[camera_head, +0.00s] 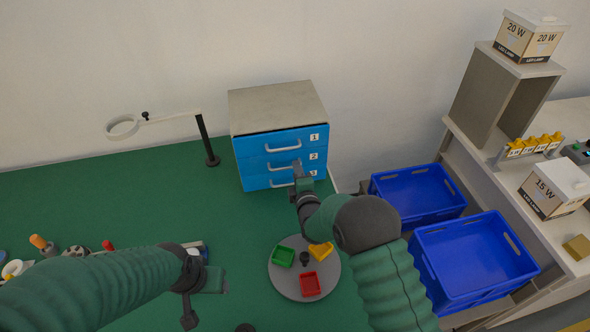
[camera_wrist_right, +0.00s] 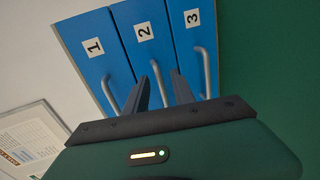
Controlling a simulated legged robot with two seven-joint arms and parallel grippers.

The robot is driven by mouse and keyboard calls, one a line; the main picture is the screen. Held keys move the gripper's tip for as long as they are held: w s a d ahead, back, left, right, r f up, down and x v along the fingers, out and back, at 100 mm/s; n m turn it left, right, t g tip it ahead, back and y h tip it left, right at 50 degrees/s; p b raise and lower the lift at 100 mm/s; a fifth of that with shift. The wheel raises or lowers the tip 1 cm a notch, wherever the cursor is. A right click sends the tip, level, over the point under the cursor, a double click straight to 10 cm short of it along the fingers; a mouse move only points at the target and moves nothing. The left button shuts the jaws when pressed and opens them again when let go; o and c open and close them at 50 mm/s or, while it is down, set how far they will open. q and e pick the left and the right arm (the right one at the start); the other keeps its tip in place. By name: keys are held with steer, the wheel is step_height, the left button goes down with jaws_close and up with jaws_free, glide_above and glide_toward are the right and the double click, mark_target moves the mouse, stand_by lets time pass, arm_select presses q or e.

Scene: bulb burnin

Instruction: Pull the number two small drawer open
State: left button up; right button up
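The blue drawer unit (camera_head: 265,145) stands at the back of the green table, with drawers labelled 1, 2 and 3 from top to bottom, each with a light bar handle. All look shut. My right gripper (camera_head: 298,170) is in front of the unit and covers part of the lower drawers. In the right wrist view, its two dark fingers (camera_wrist_right: 160,92) are apart, with the handle of drawer two (camera_wrist_right: 157,80) showing between them. Contact cannot be made out. My left gripper (camera_head: 190,305) is low over the table, away from the drawers; its fingers are unclear.
A round grey tray (camera_head: 285,285) with small green, yellow and red bins lies in front of the unit. A ring lamp on a black post (camera_head: 207,140) stands left. Two blue crates (camera_head: 415,190) and a shelf (camera_head: 500,90) are right.

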steer(key=shift+w+a, duration=0.35)
steer(key=shift+a, duration=0.1)
steer(key=a, duration=0.4)
steer(key=shift+w+a+f, duration=0.2)
steer(key=shift+w+a, duration=0.1)
steer(key=shift+a, duration=0.1)
steer(key=shift+c, duration=0.4)
steer(key=shift+d, duration=0.25)
steer(key=shift+c, duration=1.4)
steer(key=shift+d, duration=1.5)
jaws_close()
arm_select(q)
steer(key=shift+s+a+f, duration=0.1)
steer(key=shift+a+f, duration=0.05)
steer(key=shift+a, duration=0.95)
arm_select(e)
steer(key=shift+s+a, duration=0.15)
steer(key=shift+a, duration=0.4)
